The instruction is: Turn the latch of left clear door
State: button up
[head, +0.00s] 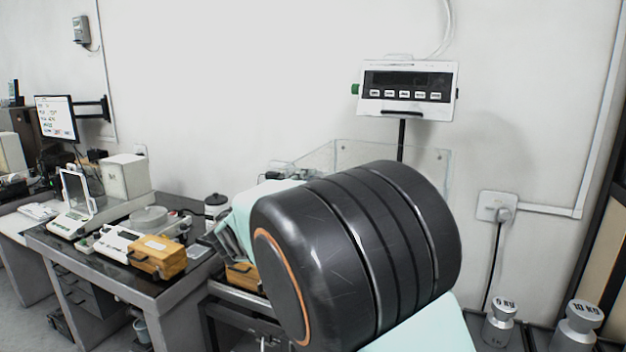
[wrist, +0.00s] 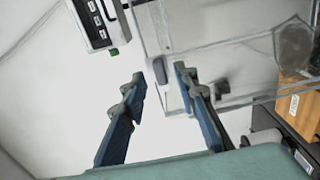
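A clear-walled enclosure (head: 432,162) stands against the wall, mostly hidden behind my arm in the head view. In the wrist view its clear panel (wrist: 225,58) fills the upper right. A small grey latch-like piece (wrist: 159,70) sits at the panel's near edge. My gripper (wrist: 160,80) is open, with one blue-and-grey finger on each side of this piece in the picture. I cannot tell whether either finger touches it. The right finger overlaps the clear panel in the picture. Most of the gripper is hidden in the head view.
A scale display (head: 408,90) stands on a post behind the enclosure; it also shows in the wrist view (wrist: 97,20). Wooden boxes (head: 158,256) and balances stand on the left table (head: 110,272). Metal weights (head: 575,325) stand at the lower right.

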jog(key=shift+x, duration=0.85)
jog(key=shift+c, duration=0.7)
grip_shut()
jog(key=shift+n, duration=0.3)
jog(key=shift+n+p, duration=2)
jog(key=shift+n, duration=6.6)
